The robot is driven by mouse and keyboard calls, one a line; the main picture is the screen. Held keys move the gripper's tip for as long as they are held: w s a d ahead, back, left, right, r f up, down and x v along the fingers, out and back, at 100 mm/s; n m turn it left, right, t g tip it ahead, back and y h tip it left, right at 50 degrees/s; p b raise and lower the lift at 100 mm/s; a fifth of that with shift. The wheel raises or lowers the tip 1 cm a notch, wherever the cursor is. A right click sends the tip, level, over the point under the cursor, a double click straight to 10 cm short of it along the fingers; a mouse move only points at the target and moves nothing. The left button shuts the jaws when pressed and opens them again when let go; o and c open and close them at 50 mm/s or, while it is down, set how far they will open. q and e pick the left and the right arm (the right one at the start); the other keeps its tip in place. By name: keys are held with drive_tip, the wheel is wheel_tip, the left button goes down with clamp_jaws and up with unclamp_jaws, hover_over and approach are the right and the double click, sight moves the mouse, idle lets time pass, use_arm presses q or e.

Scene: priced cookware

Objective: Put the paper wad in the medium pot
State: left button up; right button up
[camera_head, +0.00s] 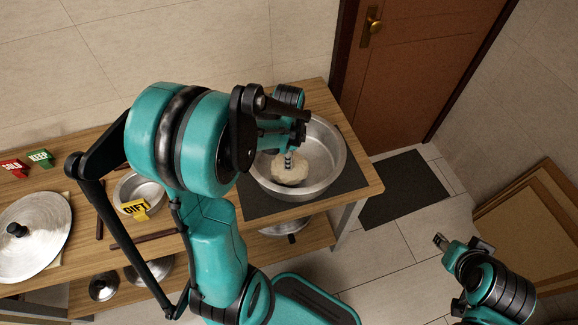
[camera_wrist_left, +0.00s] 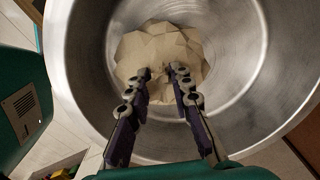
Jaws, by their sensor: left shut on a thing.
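The crumpled beige paper wad (camera_head: 292,174) is inside a wide silver pot (camera_head: 332,152) at the right end of the wooden table. My left gripper (camera_head: 289,158) reaches down into this pot with its fingers on the wad. In the left wrist view, the fingertips (camera_wrist_left: 163,72) are shut on the near side of the wad (camera_wrist_left: 150,45), with the pot wall (camera_wrist_left: 250,60) around it. I cannot tell whether the wad touches the pot floor. My right gripper (camera_head: 440,241) hangs over the floor at the right, away from the table; its jaws are too small to read.
A smaller pan (camera_head: 143,187) with a yellow GIFT tag (camera_head: 135,208) stands left of my arm. A large lid (camera_head: 35,235) and red SOLD (camera_head: 12,166) and green KEEP (camera_head: 40,158) tags lie farther left. The wide pot stands on a dark mat (camera_head: 262,207). More cookware sits on the lower shelf.

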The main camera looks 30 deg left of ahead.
use_arm(q)
drive_tip(key=shift+f+b, duration=0.55)
drive_tip(key=shift+f, duration=1.05)
drive_tip(key=shift+f, duration=0.15)
drive_tip(key=o, duration=0.9)
drive_tip(key=shift+o, duration=0.2)
